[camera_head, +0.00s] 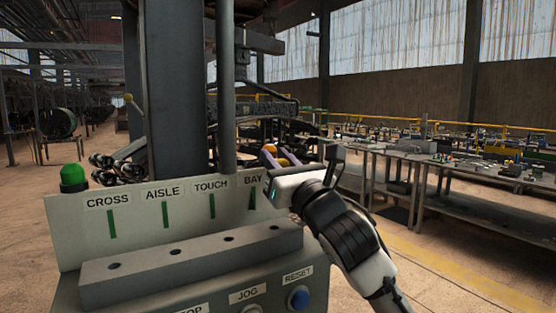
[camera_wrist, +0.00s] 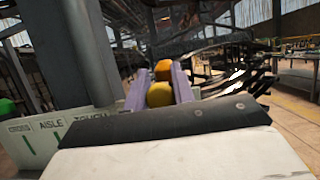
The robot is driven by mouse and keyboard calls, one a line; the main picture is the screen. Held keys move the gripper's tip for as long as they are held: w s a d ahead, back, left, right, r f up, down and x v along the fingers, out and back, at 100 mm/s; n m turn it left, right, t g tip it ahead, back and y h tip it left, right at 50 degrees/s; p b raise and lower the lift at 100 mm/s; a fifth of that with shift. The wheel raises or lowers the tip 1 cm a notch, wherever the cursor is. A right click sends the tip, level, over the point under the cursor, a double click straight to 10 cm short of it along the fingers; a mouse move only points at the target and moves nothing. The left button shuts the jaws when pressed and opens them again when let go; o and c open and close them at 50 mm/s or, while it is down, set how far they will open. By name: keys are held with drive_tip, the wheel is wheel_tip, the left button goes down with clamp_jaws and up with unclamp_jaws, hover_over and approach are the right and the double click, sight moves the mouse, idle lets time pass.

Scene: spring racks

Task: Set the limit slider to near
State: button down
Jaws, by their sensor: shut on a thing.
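My gripper (camera_wrist: 161,88) is above the right end of the control panel, its pale purple fingers shut on a rounded yellow knob (camera_wrist: 160,95). An orange rounded piece (camera_wrist: 163,70) shows just beyond it between the fingers. In the head view my gripper (camera_head: 284,160) is partly hidden by its own wrist, with yellow and orange showing at the fingers. No part is labelled as the limit slider, and I cannot tell what the knob is attached to. No near mark is readable.
The panel's upright plate (camera_head: 140,232) has CROSS, AISLE, TOUCH and BAY labels over green bars. A grey block (camera_head: 195,262) with several holes lies before it. A blue button (camera_head: 298,298) and green lamp (camera_head: 74,177) are on the panel. A thick column (camera_head: 178,90) stands behind.

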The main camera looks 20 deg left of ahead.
drive_tip(key=shift+s+a+b, duration=0.75)
drive_tip(key=shift+s+a, duration=0.2)
drive_tip(key=shift+s, duration=0.2)
drive_tip(key=c, duration=1.2)
unclamp_jaws()
drive_tip(key=shift+s, duration=0.1)
drive_tip(key=b+v, duration=0.5)
drive_tip(key=v, duration=0.8)
drive_tip(key=shift+s+d+f, duration=0.2)
drive_tip(key=shift+d+f, duration=0.05)
drive_tip(key=shift+d, duration=0.05)
